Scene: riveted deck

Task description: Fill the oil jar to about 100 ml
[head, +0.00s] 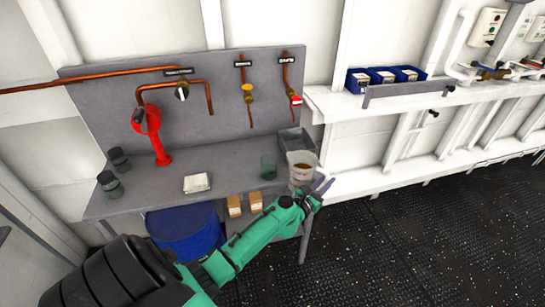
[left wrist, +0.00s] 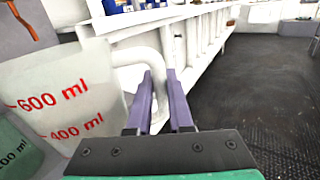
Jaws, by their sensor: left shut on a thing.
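The oil jar looks to be the green glass jar (head: 268,166) standing open on the bench near its right end; in the left wrist view a green jar (left wrist: 12,150) with a 200 ml mark shows at the lower left. Just right of it is a pale translucent jug (head: 301,175) with brown showing in its mouth. The jug (left wrist: 72,75) has red 400 ml and 600 ml marks in the left wrist view. My left gripper (head: 323,187) is shut on the jug's handle (left wrist: 150,58). I cannot tell whether the jug touches the bench. My right gripper is not in view.
A grey bin (head: 297,140) stands behind the jug. A white cloth (head: 196,183), a red pump (head: 152,133) and two dark green jars (head: 108,183) are on the bench (head: 225,165). Copper pipes with valves run along the back panel. A blue drum (head: 187,232) stands below.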

